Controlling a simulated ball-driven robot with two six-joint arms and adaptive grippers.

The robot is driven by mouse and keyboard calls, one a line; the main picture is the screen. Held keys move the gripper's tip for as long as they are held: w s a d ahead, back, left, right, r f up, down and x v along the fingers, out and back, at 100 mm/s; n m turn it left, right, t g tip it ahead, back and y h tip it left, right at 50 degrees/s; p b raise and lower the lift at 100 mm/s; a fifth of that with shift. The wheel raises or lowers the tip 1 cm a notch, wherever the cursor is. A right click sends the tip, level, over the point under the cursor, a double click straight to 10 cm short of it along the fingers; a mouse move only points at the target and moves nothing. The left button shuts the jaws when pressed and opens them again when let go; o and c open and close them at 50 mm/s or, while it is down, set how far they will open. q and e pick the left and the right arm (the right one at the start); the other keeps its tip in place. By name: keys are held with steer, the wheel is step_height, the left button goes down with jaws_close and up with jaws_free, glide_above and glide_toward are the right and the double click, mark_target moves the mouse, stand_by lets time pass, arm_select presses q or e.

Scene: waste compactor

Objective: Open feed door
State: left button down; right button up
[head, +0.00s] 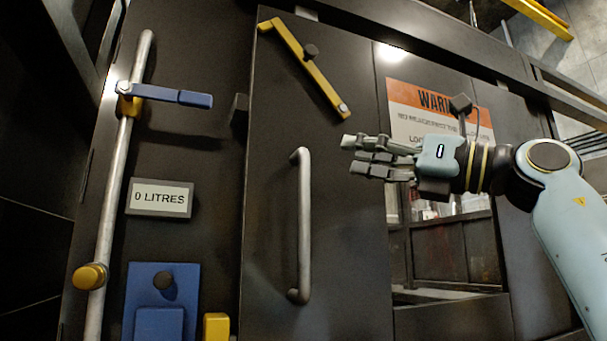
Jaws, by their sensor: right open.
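The feed door (270,230) is a dark panel in the middle of the head view and looks closed. A vertical silver handle (305,225) is fixed on it. A yellow latch bar (318,82) with a dark knob slants across the door's upper part. My right gripper (350,158) comes in from the right, its fingers pointing left. It is open and empty, to the right of the handle's upper end and below the latch bar, apart from both in the picture. My left gripper is not in view.
Left of the door are a silver pipe (118,190) with a blue lever (170,95), a "0 LITRES" sign (160,199) and a blue box (160,300). An orange warning sign (405,95) and a window-like opening (450,250) are partly behind my right arm.

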mark_target(309, 172)
steer(key=w+a+h+p, duration=0.1)
steer(key=w+a+h, duration=0.1)
steer(key=w+a, duration=0.1)
steer(key=w+a+n+h+p, duration=0.1)
steer(key=w+a+p, duration=0.1)
steer(key=w+a, duration=0.2)
steer(key=shift+w+a+f+h, duration=0.2)
steer(key=shift+w+a+h, duration=0.1)
steer(key=shift+a+h, duration=0.15)
steer(key=shift+w+a+f, duration=0.1)
steer(key=shift+w+a, duration=0.25)
steer(key=shift+a, duration=0.1)
jaws_close()
steer(key=shift+w+a+f, duration=0.1)
steer(key=shift+w+f, duration=0.05)
